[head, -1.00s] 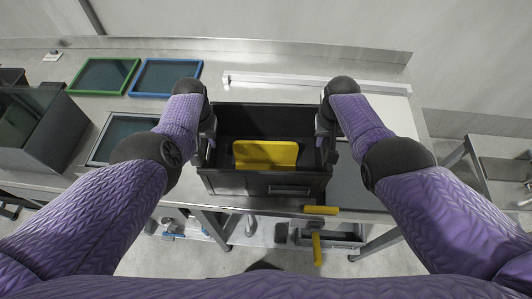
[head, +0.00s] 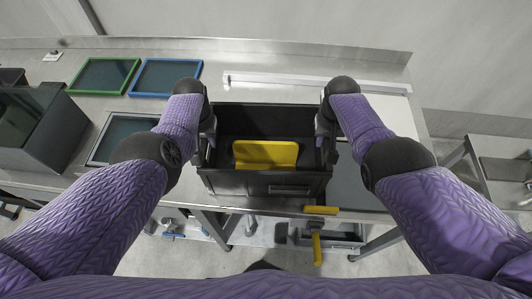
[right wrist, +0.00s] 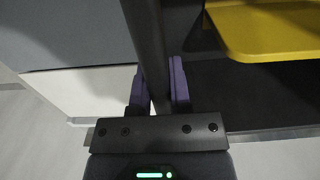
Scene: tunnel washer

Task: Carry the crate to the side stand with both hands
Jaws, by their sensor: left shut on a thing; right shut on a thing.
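The black crate (head: 262,184) is in the middle of the head view, over the front part of the metal table. A yellow piece (head: 265,154) lies inside it; the yellow piece also shows in the right wrist view (right wrist: 275,30). My left gripper (head: 208,150) is shut on the crate's left wall. My right gripper (head: 324,148) is shut on its right wall. In the right wrist view, the two fingers of my right gripper (right wrist: 160,92) stand on either side of the dark crate rim (right wrist: 148,45). I cannot tell whether the crate touches the table.
The side stand (head: 492,150) is at the far right, across a gap from the table (head: 300,60). Green (head: 104,60) and blue (head: 166,61) framed trays lie at the back left. A dark bin (head: 40,140) stands at the left. A yellow-handled item (head: 320,210) is at the front edge.

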